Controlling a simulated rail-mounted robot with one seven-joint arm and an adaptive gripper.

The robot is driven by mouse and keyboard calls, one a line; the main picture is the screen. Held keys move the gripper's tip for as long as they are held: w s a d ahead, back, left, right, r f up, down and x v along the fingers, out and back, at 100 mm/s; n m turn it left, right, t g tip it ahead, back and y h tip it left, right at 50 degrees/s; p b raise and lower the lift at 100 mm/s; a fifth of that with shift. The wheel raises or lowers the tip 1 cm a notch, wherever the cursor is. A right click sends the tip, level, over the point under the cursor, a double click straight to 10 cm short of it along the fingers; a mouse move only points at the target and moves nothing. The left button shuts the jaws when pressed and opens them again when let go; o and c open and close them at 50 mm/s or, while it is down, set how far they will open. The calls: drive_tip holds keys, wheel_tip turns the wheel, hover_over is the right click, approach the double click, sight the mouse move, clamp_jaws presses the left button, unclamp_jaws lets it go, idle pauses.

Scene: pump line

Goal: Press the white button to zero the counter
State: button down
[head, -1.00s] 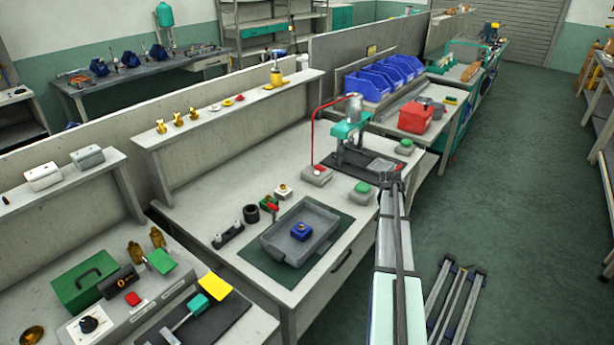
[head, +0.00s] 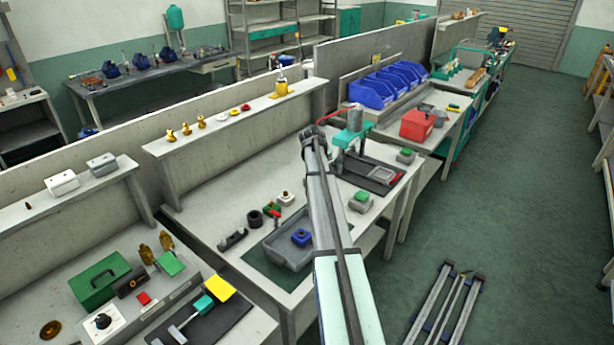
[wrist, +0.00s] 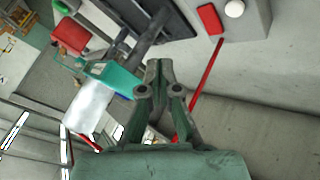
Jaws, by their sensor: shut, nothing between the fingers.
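The white button (wrist: 234,8) shows as a small round cap at the top edge of the wrist view. It sits on a grey box (wrist: 257,20) beside a red rectangular patch (wrist: 209,18). In the head view my arm hides this box. My gripper (wrist: 158,64) is shut and empty, with its fingertips together. It is apart from the button, which lies up and to the right of the fingertips in the wrist view. In the head view my gripper (head: 312,132) is raised over the bench, left of the teal press (head: 352,135).
A red hose (wrist: 206,76) runs close beside my fingers, and the press (wrist: 110,75) stands to their left in the wrist view. A grey tray (head: 275,248) with a blue part (head: 301,237) lies on the bench front. A shelf (head: 236,115) runs along the back.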

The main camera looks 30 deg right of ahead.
drive_tip(key=shift+n, duration=0.3)
drive_tip(key=w+a, duration=0.2)
drive_tip(key=a, duration=0.1)
drive_tip(key=shift+w+a+r, duration=0.15)
drive_tip(key=shift+w+r, duration=0.1)
drive_tip(key=shift+r, duration=0.1)
drive_tip(key=shift+f, duration=0.15)
wheel_tip(320, 180, down, 8)
drive_tip(key=shift+r+b, duration=0.1)
drive_tip(key=shift+b, duration=0.9)
drive_tip(key=shift+f, duration=0.4)
drive_tip(key=shift+f+b, duration=0.1)
drive_tip(key=shift+b, duration=0.25)
drive_tip(key=shift+f+b, duration=0.3)
drive_tip(key=shift+b, duration=0.05)
